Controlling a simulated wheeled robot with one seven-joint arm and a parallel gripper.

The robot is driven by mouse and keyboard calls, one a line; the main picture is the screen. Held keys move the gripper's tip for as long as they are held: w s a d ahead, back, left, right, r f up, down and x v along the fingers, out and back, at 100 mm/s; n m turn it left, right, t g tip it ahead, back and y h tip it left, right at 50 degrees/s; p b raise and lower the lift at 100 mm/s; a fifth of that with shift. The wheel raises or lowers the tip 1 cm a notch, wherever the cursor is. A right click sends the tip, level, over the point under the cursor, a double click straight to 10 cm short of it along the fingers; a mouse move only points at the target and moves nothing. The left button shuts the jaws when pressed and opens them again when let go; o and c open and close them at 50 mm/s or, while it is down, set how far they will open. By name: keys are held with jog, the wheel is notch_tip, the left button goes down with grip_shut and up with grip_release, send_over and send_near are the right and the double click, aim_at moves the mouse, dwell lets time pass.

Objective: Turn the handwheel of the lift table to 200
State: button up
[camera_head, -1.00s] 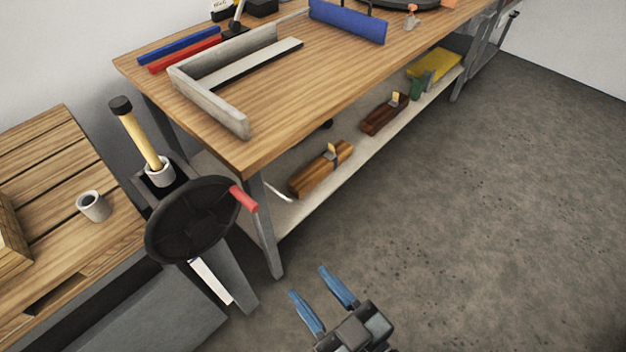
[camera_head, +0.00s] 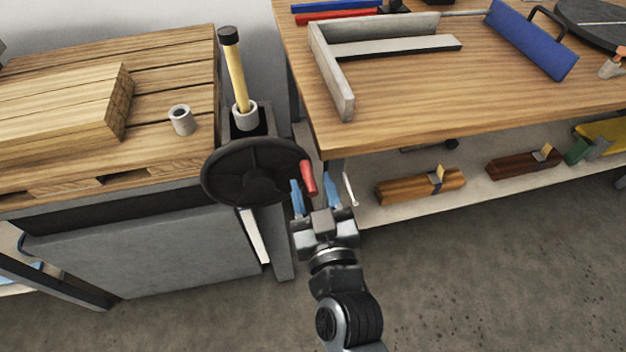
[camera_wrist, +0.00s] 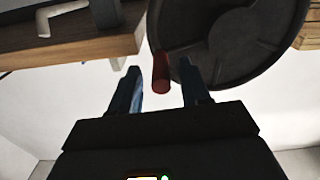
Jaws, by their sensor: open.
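The black handwheel (camera_head: 255,172) is at the side of the lift table (camera_head: 140,245), below a yellow column with a black cap (camera_head: 235,70). Its red handle (camera_head: 309,178) sticks out at the wheel's right edge. My gripper (camera_head: 315,192) is open, its two blue fingers on either side of the red handle in the head view. In the wrist view the red handle (camera_wrist: 161,72) shows between and beyond the fingertips (camera_wrist: 160,78), with the wheel (camera_wrist: 230,40) behind it. I cannot tell whether a finger touches the handle. No scale reading is legible.
A wooden workbench (camera_head: 420,110) stands at the right, close to the gripper, with a grey frame (camera_head: 345,95) on top. Its lower shelf holds wooden planes (camera_head: 420,186). A pallet top with a grey cup (camera_head: 182,120) is at left. The floor in front is clear.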

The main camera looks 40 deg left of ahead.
jog(key=shift+w+a, duration=0.45)
jog(key=shift+a, duration=0.1)
grip_shut()
dwell(0.4)
